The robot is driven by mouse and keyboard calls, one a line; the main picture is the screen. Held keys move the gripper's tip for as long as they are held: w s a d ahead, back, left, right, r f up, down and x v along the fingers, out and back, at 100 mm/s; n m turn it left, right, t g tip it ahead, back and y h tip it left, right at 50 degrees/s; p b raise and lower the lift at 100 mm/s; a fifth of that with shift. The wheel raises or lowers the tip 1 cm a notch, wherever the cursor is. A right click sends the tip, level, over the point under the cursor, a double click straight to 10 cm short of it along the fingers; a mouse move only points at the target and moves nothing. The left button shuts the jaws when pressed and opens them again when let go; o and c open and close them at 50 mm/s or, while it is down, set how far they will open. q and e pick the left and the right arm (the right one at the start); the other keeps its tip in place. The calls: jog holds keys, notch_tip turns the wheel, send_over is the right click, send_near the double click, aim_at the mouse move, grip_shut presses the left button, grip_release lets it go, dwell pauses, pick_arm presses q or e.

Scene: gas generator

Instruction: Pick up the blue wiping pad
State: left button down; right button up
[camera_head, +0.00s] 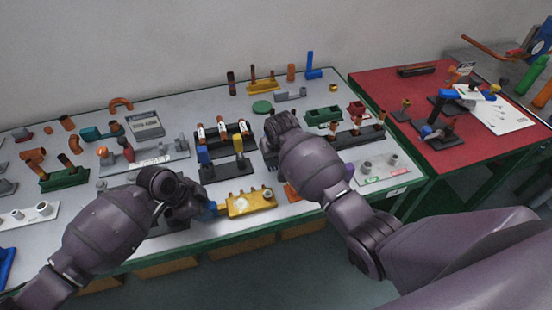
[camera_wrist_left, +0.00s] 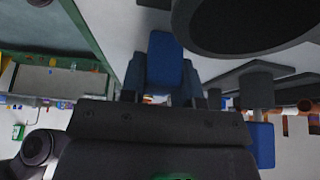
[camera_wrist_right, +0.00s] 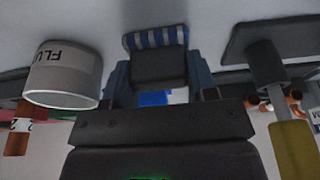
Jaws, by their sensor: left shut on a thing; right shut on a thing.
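In the left wrist view my left gripper (camera_wrist_left: 165,85) is shut on a blue block-like pad (camera_wrist_left: 165,55), which looks like the wiping pad. In the head view my left gripper (camera_head: 207,210) is low over the front of the grey table, with blue (camera_head: 213,207) showing at its tip beside the yellow tray. In the right wrist view my right gripper (camera_wrist_right: 158,85) is shut on a dark block with a blue-and-white striped edge (camera_wrist_right: 155,37). In the head view my right arm hides most of that block. I cannot tell whether either held thing touches the table.
A yellow tray (camera_head: 250,203) stands right of my left gripper. Black racks (camera_head: 225,170) with pegs stand behind it. A white cup-like part (camera_wrist_right: 62,75) is close to my right gripper. A red table (camera_head: 455,150) stands at the right.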

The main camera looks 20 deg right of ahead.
notch_tip(320, 180, up, 10)
jog(key=shift+f, duration=0.1)
dwell(0.4)
